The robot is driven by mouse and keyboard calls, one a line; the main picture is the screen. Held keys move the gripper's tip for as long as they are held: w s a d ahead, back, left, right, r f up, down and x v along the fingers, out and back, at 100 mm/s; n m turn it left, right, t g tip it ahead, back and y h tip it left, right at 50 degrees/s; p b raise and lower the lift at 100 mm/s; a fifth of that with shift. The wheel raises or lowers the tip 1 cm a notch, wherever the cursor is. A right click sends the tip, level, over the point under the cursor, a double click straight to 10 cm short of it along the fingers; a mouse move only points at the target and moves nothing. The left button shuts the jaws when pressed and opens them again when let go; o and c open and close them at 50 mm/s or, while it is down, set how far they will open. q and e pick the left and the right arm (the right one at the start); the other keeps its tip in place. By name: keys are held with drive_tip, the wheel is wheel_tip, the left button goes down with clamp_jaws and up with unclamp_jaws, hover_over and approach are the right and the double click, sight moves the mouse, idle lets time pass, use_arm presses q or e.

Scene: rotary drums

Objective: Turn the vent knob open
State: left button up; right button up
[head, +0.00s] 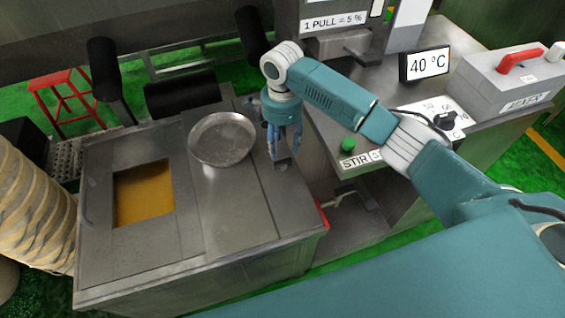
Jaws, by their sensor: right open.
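My right gripper (283,150) points down over the right part of the steel cabinet top, just right of a round metal pan (222,139). Its fingers are apart. A small grey piece (283,165) shows right below the fingertips; I cannot tell whether it is the vent knob or whether the fingers touch it. A black knob (443,120) sits on a white dial plate on the right bench, partly behind my right arm. No knob is readably marked as the vent. My left gripper is not in view.
The cabinet top (115,262) has an opening with a yellow-brown content (143,193). On the right are a 40 °C display (425,64), a green button (348,144) by a STIR label and a grey box with a red handle (520,60). A red stool (65,95) stands back left.

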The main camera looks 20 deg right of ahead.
sight(282, 163)
wheel_tip(282, 163, down, 11)
drive_tip(key=shift+w+d+r, duration=0.1)
drive_tip(key=shift+d+r, duration=0.05)
drive_tip(key=shift+r, duration=0.05)
idle(0.3)
clamp_jaws()
